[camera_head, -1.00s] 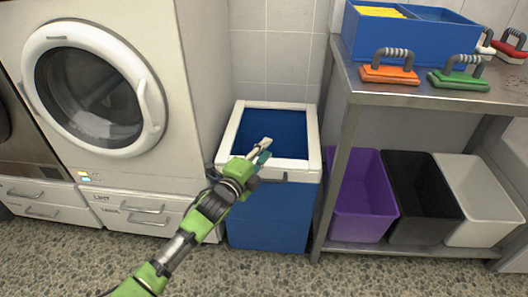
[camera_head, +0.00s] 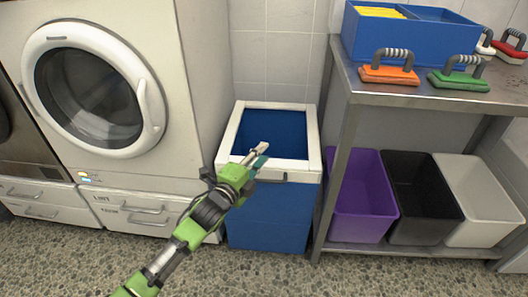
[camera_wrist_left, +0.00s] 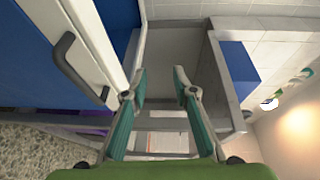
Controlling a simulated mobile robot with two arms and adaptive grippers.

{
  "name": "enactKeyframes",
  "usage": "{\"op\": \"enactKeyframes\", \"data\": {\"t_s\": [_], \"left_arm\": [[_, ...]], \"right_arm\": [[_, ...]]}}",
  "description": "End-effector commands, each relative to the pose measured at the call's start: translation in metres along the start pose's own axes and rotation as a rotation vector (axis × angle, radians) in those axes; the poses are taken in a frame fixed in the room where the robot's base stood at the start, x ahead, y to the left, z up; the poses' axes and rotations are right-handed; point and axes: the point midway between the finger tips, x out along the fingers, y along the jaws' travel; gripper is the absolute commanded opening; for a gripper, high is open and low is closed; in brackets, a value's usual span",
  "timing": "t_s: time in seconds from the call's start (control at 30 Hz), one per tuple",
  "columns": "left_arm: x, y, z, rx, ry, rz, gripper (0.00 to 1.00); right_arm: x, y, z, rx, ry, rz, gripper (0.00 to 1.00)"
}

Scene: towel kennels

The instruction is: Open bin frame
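The blue bin (camera_head: 268,215) stands between the washer and the metal table. Its white bin frame (camera_head: 314,150) lies flat around the open top, and the blue inside shows through it. A dark handle (camera_head: 272,178) sits on the frame's front side; it also shows at the left in the left wrist view (camera_wrist_left: 72,68). My left gripper (camera_head: 261,154) is over the frame's front edge. In the left wrist view my left gripper (camera_wrist_left: 158,82) has its fingers apart, with nothing held; its left fingertip overlaps the frame's edge, and contact is unclear. My right gripper is not in view.
A white washer (camera_head: 185,90) stands close on the left. The metal table (camera_head: 425,95) on the right carries a blue box (camera_head: 410,38) and several brushes. Purple (camera_head: 360,205), black (camera_head: 422,205) and grey (camera_head: 480,205) tubs stand on its lower shelf.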

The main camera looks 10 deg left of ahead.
Motion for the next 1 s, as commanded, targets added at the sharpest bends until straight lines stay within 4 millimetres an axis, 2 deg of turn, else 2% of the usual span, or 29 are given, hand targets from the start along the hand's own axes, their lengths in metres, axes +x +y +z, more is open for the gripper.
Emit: {"op": "enactKeyframes", "data": {"t_s": [0.3,0.5,0.67,0.93,1.0], "left_arm": [[-0.063,0.001,0.0,0.0,0.0,0.002,0.26],[-0.089,0.001,0.0,0.0,0.0,0.001,0.26],[-0.098,0.0,0.0,0.0,0.0,0.0,0.26],[-0.099,0.0,0.0,0.0,0.0,0.0,0.26],[-0.099,0.001,0.0,-0.006,-0.002,0.003,0.08]], "right_arm": [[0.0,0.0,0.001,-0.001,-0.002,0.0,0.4],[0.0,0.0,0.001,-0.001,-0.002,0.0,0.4],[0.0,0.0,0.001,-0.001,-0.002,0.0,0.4],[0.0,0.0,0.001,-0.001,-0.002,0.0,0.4],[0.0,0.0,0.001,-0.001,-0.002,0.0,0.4]]}}
